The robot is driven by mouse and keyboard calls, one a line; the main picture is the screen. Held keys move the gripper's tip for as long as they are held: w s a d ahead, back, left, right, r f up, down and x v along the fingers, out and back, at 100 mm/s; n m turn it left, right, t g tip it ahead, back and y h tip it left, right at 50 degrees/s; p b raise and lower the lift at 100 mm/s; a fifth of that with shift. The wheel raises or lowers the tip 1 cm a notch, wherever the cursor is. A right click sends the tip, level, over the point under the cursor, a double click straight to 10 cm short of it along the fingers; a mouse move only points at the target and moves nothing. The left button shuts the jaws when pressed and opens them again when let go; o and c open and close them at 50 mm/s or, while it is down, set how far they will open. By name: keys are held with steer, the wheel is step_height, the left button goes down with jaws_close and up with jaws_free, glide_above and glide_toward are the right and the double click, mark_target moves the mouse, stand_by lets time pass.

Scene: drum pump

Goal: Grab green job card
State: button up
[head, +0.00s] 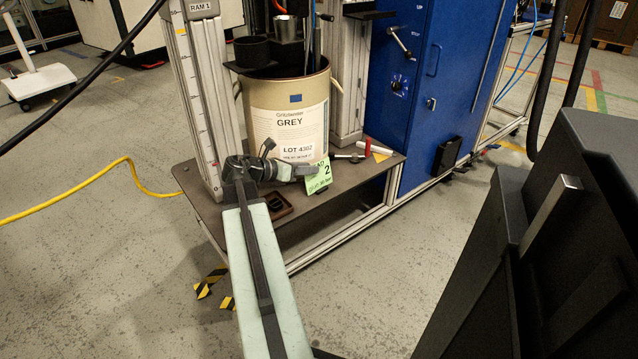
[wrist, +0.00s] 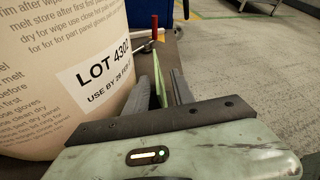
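The green job card (head: 319,176), marked with a 2, stands tilted at the front of the grey-brown shelf, right of the drum's lower label. My gripper (head: 312,170) reaches it from the left, with a finger in front of part of the card. In the wrist view the card (wrist: 155,50) shows as a thin, nearly edge-on green strip at the fingertips. My gripper (wrist: 167,85) has its fingers to either side of the strip's line. Whether they press on the card cannot be told.
The beige drum (head: 288,110) labelled GREY, LOT 4302 stands close behind my gripper. A red-and-white marker-like item (head: 372,148) lies on the shelf (head: 345,180) to the right. A small brown tray (head: 278,205) sits in front. A blue cabinet (head: 425,80) is at right.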

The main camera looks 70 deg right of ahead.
mark_target(318, 177)
steer(key=b+x, duration=0.1)
steer(key=x, duration=0.3)
steer(key=shift+w+d+f, duration=0.1)
steer(key=shift+w+d, duration=0.05)
steer(key=shift+d, duration=0.05)
jaws_close()
stand_by(1.1)
